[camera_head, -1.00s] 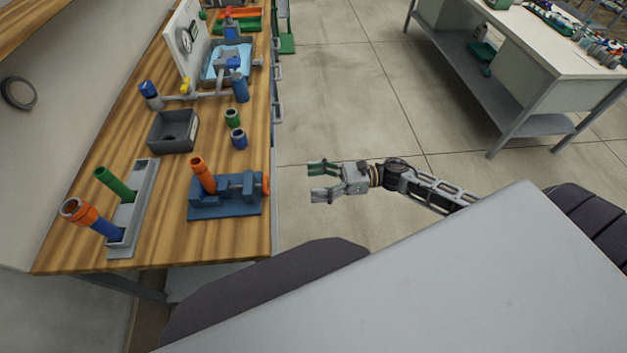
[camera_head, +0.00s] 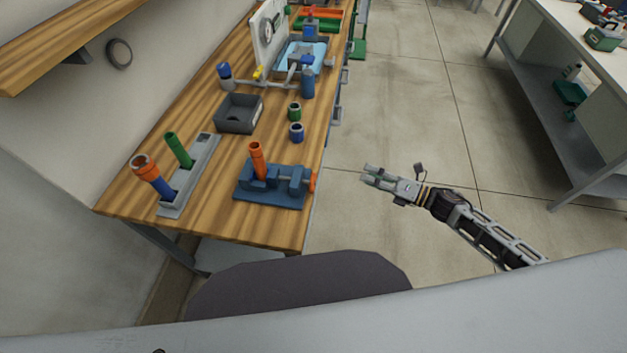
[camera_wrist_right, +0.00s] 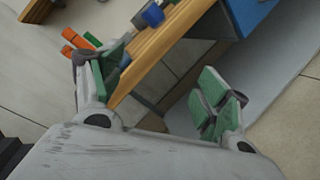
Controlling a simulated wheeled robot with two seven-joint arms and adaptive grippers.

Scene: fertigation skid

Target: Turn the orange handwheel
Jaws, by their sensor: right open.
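The orange handwheel (camera_head: 313,181) shows as a small orange disc, seen nearly edge-on, at the right end of a blue vise (camera_head: 270,201) near the bench's front edge. An orange tube (camera_head: 257,160) stands in the vise. My right gripper (camera_head: 368,175) is out over the floor to the right of the handwheel, apart from it, with its fingers pointing left. In the right wrist view the right gripper (camera_wrist_right: 160,88) is open and empty, its green pads wide apart. My left gripper is not in view.
The wooden bench (camera_head: 215,222) carries a rack (camera_head: 200,170) with coloured tubes, a grey bin (camera_head: 240,113), small green and blue cylinders, and pipework behind. Another table (camera_head: 545,100) stands at the right. The floor between is clear.

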